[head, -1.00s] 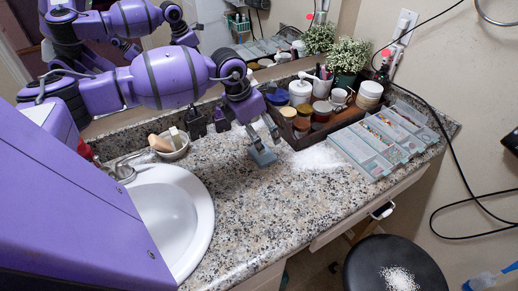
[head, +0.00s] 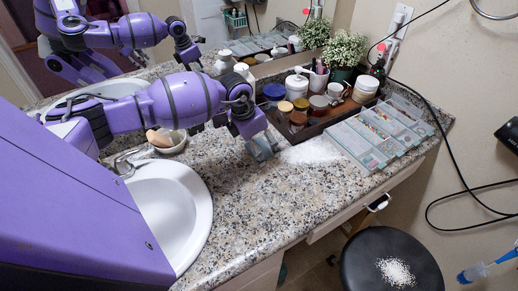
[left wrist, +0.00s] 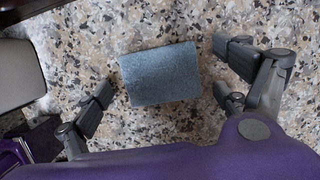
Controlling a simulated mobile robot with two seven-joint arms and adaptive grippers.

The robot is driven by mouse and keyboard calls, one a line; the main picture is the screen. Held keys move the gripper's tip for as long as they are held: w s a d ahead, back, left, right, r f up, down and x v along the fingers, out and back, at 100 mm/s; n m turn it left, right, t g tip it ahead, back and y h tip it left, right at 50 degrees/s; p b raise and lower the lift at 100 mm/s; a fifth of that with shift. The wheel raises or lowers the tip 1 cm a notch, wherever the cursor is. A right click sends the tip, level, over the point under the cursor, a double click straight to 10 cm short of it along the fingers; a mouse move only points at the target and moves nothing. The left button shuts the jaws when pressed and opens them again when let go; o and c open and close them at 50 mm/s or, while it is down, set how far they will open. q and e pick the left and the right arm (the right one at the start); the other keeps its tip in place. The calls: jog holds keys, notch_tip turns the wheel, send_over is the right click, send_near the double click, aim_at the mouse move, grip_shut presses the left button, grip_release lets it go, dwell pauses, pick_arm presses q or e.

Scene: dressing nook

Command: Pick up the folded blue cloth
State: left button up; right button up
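The folded blue cloth (left wrist: 160,73) is a small grey-blue rectangle lying flat on the speckled counter, near the middle of the left wrist view. In the head view a bit of the cloth (head: 263,149) shows below my left gripper (head: 252,136), which hides the rest. In the left wrist view my left gripper (left wrist: 164,88) is open, with dark fingers on either side of the cloth and visible gaps between. The gripper is empty. My right gripper is not in view.
A dark tray (head: 318,125) with jars stands behind and right of the cloth. A grey compartment organiser (head: 360,158) and spilled white grains (head: 311,152) lie to its right. The front counter is clear.

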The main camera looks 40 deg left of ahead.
pick_arm(q)
jog(key=c, duration=0.9)
jog(key=shift+o, duration=0.2)
jog(key=shift+r, duration=0.1)
jog(key=shift+r, duration=0.55)
jog(key=s+d+r+b, duration=0.1)
jog(key=s+d+r, duration=0.7)
jog(key=d+r, duration=0.3)
jog(key=shift+s+r, duration=0.35)
jog(key=shift+r, duration=0.05)
